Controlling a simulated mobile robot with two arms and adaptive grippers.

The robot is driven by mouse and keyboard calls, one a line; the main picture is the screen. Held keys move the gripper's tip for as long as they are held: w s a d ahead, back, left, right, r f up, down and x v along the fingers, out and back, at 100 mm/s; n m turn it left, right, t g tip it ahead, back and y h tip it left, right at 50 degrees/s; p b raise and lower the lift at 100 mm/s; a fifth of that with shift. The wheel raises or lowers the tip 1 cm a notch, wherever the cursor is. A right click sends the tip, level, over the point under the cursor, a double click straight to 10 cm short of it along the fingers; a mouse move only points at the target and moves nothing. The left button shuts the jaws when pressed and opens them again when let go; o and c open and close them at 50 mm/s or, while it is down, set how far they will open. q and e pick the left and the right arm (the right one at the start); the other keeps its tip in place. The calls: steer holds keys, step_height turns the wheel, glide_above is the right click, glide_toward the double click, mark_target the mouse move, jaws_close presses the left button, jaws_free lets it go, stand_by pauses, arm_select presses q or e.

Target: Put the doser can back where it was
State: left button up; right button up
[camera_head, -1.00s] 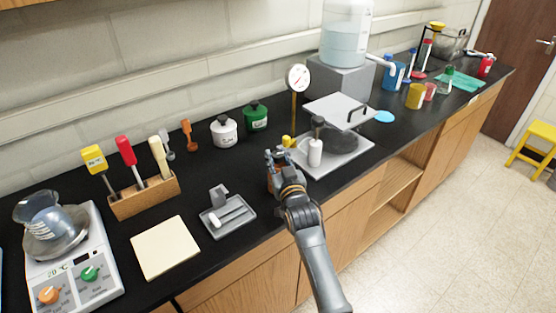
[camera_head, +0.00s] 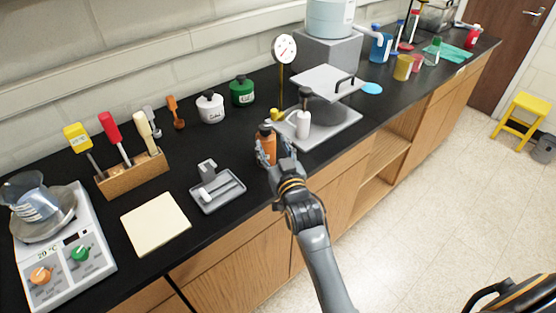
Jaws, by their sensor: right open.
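An orange can with a dark top (camera_head: 267,143), which looks like the doser can, stands upright on the black counter, left of the grey sink-like tray. My right gripper (camera_head: 276,152) is at it, just to its right and front, with its fingers open. It hides part of the can's right side, and I cannot tell whether a finger touches it. My left gripper is not in view.
A white bottle (camera_head: 303,123) stands at the grey tray (camera_head: 335,128), with a dial gauge (camera_head: 284,48) behind. A small grey tray (camera_head: 218,191) lies left of the gripper. White (camera_head: 210,107) and green (camera_head: 242,91) pots stand behind. Bare counter lies between.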

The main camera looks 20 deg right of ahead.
steer(key=s, duration=0.4)
steer(key=shift+s+a+b, duration=0.15)
steer(key=shift+s+b, duration=0.2)
steer(key=shift+s, duration=0.05)
steer(key=s+f+n+g+y, duration=0.1)
steer(key=s+f+g, duration=0.5)
steer(key=s+f, duration=0.45)
steer(key=s+d+f+n+g, duration=0.1)
steer(key=s+f+g, duration=0.25)
steer(key=s, duration=0.65)
steer(key=s+f+n+g, duration=0.1)
steer(key=s+f+g, duration=0.3)
steer(key=s, duration=0.6)
step_height(320, 180, down, 27)
steer(key=s+g+b, duration=0.1)
steer(key=g, duration=0.1)
steer(key=s+d+f+g+b, duration=0.1)
steer(key=s+d+f, duration=0.2)
steer(key=s+f, duration=1.3)
steer(key=shift+s+f, duration=0.25)
steer(key=shift+s, duration=0.25)
